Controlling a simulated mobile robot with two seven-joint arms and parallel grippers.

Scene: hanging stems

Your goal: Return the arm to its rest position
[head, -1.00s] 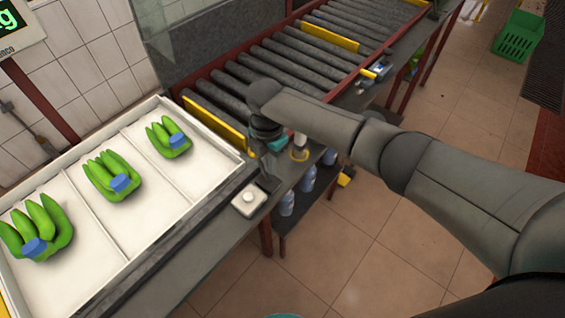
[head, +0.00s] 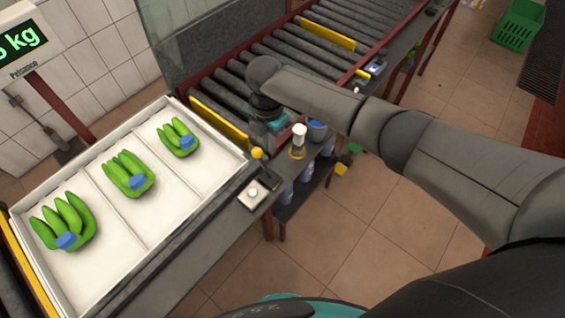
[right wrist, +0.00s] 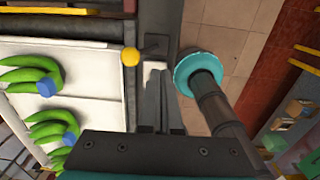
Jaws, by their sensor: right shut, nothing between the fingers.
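My right arm comes in from the right in the head view, bent at the elbow, with its wrist low over the far edge of the counter beside the roller conveyor. In the right wrist view, my right gripper (right wrist: 162,118) points away from the camera, its two dark fingers together and empty. My left gripper is in neither view.
A white divided tray (head: 155,228) holds bunches of green bananas (head: 128,174) with blue bands. A yellow-knobbed lever (head: 257,153) and a white button box (head: 253,194) are on the counter edge. The roller conveyor (head: 290,62) lies behind.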

